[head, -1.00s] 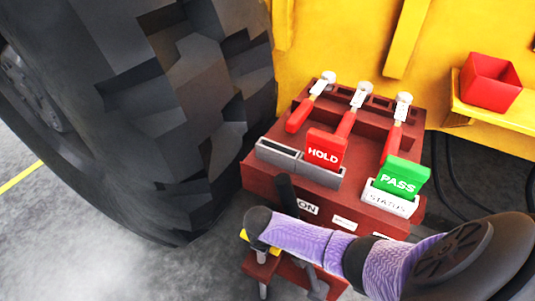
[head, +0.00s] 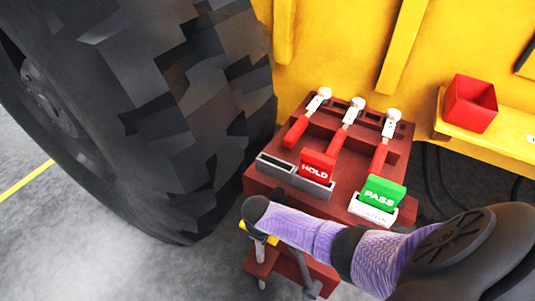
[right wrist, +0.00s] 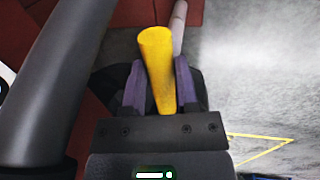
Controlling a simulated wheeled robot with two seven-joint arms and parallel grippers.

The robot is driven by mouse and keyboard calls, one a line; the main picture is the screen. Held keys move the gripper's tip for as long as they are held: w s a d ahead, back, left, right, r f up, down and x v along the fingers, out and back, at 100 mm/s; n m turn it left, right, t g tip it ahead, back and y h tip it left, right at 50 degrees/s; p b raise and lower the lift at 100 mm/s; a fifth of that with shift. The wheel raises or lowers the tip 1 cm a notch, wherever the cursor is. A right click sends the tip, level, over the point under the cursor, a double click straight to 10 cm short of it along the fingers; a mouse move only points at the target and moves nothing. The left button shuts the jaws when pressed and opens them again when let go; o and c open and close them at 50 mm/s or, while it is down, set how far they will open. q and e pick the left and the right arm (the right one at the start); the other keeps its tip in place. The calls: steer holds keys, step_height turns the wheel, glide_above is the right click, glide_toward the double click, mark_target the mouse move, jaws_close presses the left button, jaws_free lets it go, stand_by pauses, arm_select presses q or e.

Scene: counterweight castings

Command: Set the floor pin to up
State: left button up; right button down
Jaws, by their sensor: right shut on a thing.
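A yellow handle (right wrist: 158,70), which looks like the grip of the floor pin, stands between the purple fingers of my right gripper (right wrist: 160,75) in the right wrist view. The gripper is shut on it. In the head view only a bit of yellow (head: 271,239) shows under my purple right forearm, which hides most of the gripper. A pale rod (right wrist: 179,27) shows beyond the handle in the wrist view. A small red stand (head: 262,270) is below the forearm. I cannot tell whether the pin is up or down. My left gripper is not in view.
A dark red box holds several red-handled levers (head: 346,139), a red HOLD card (head: 316,167) and a green PASS card (head: 382,192). A huge black tyre (head: 185,110) stands at the left. A red bin (head: 470,103) sits on a yellow ledge. A thick dark bar (right wrist: 52,85) crosses the wrist view's left.

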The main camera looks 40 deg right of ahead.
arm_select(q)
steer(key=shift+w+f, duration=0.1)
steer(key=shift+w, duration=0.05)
arm_select(e)
steer(key=shift+c, duration=2.1)
jaws_free()
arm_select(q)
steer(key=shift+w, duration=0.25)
arm_select(e)
steer(key=shift+o, duration=0.2)
arm_select(q)
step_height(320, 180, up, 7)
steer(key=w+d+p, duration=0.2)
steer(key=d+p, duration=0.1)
steer(key=p, duration=0.3)
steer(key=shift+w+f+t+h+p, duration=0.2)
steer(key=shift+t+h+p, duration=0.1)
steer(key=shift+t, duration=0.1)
arm_select(e)
step_height(320, 180, up, 10)
steer(key=a, duration=0.1)
steer(key=shift+s+a+f, duration=0.2)
steer(key=shift+s+a, duration=0.15)
steer(key=shift+a, duration=0.05)
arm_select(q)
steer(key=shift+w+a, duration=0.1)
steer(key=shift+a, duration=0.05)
